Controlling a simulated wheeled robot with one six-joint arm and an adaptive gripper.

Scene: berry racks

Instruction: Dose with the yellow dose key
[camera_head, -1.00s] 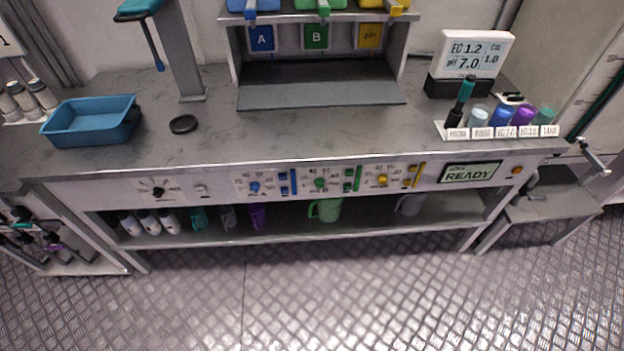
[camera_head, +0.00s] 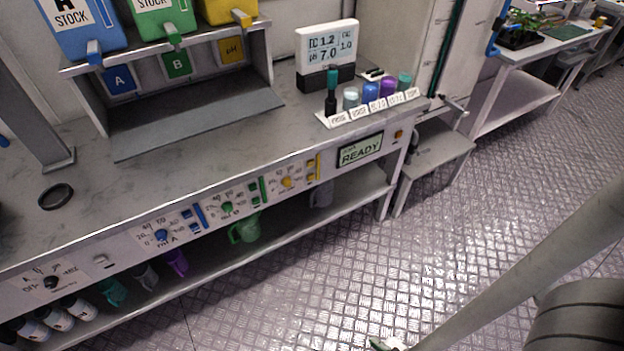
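The yellow dose control is the right-most group on the bench's front panel: a yellow dial (camera_head: 288,182), small yellow buttons, and an upright yellow bar (camera_head: 318,166). I cannot read which part is the dose key. The panel's display (camera_head: 360,149) reads READY. Above the bench, a yellow stock container (camera_head: 226,11) sits at the top edge, over a yellow pH label (camera_head: 231,50). A grey link of my arm (camera_head: 530,275) crosses the lower right, over the floor and away from the panel. My gripper is not clearly in view.
Blue dial (camera_head: 161,235) and green dial (camera_head: 227,207) groups sit left of the yellow one. A green jug (camera_head: 246,229) and grey jug (camera_head: 321,194) stand on the shelf below. A low step (camera_head: 433,152) stands right of the bench. Floor in front is clear.

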